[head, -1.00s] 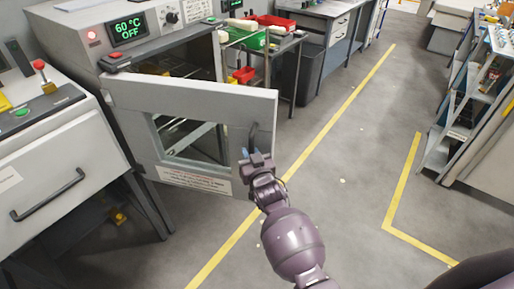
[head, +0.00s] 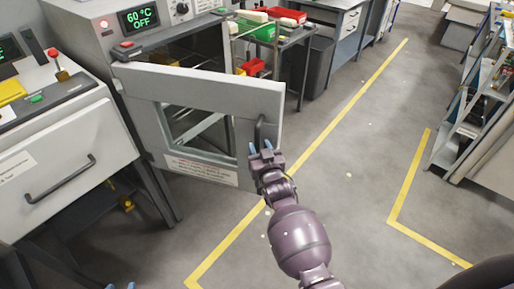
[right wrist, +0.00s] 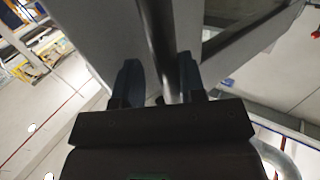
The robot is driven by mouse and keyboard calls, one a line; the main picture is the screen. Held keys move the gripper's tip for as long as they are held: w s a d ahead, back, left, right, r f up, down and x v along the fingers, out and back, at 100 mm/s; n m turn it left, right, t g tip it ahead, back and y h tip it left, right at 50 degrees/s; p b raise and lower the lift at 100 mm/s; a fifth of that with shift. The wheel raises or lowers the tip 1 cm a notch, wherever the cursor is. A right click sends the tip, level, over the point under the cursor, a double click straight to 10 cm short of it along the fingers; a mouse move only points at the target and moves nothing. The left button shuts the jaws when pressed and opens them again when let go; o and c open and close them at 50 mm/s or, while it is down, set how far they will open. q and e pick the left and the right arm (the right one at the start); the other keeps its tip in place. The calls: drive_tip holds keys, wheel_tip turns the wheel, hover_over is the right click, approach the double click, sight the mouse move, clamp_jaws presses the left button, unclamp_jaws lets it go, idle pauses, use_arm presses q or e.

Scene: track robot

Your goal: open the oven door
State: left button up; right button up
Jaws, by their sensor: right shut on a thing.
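The oven (head: 92,12) stands at the upper left, its display reading 60 °C OFF. Its door (head: 195,85), pale grey with a window, is swung partly open toward me, and the dark interior shows above and behind it. The door's vertical dark handle (head: 259,130) is near its free edge. My right gripper (head: 260,148) is shut on the lower part of this handle. In the right wrist view the handle (right wrist: 158,35) runs between the two fingers (right wrist: 160,82). Only the blue fingertips of my left gripper (head: 121,286) show at the bottom edge, apart and away from the door.
A grey cabinet (head: 60,140) with a drawer handle stands left of the oven. A cart (head: 290,40) with red and green trays stands behind the door. A shelf rack (head: 470,120) is at the right. The floor (head: 350,180) right of the door is clear, with yellow lines.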

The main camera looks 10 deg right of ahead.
drive_tip(key=shift+a, duration=0.1)
idle(0.4)
drive_tip(key=s+d, duration=0.1)
drive_tip(key=s, duration=0.9)
drive_tip(key=shift+s, duration=0.4)
